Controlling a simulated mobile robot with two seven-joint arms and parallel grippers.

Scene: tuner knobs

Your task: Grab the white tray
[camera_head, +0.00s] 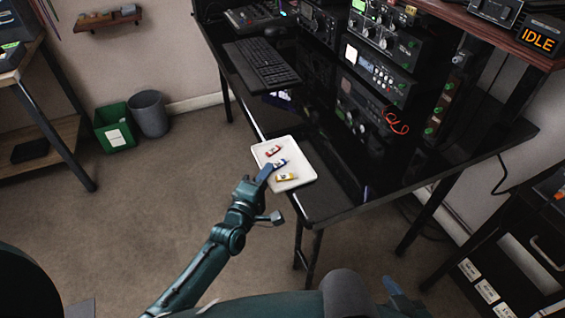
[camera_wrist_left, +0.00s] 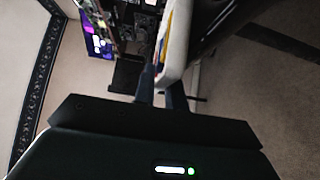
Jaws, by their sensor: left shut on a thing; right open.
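The white tray (camera_head: 298,161) is at the front edge of the black desk, partly beyond it. Small red (camera_head: 273,151), blue (camera_head: 280,163) and yellow (camera_head: 286,177) items lie on it. My left gripper (camera_head: 265,173) is shut on the tray's near left rim. In the left wrist view the tray (camera_wrist_left: 176,50) shows at an angle, its edge at my left fingers (camera_wrist_left: 164,95). Whether the tray touches the desk is unclear. My right gripper (camera_head: 398,292) shows only partly at the bottom edge, apart from the tray, open.
The black desk (camera_head: 330,198) carries a keyboard (camera_head: 262,64) and stacked rack gear (camera_head: 380,70), with a red cable (camera_head: 396,122) hanging in front. A green bin (camera_head: 114,130) and grey bin (camera_head: 149,113) stand by the wall. The carpet left of the desk is clear.

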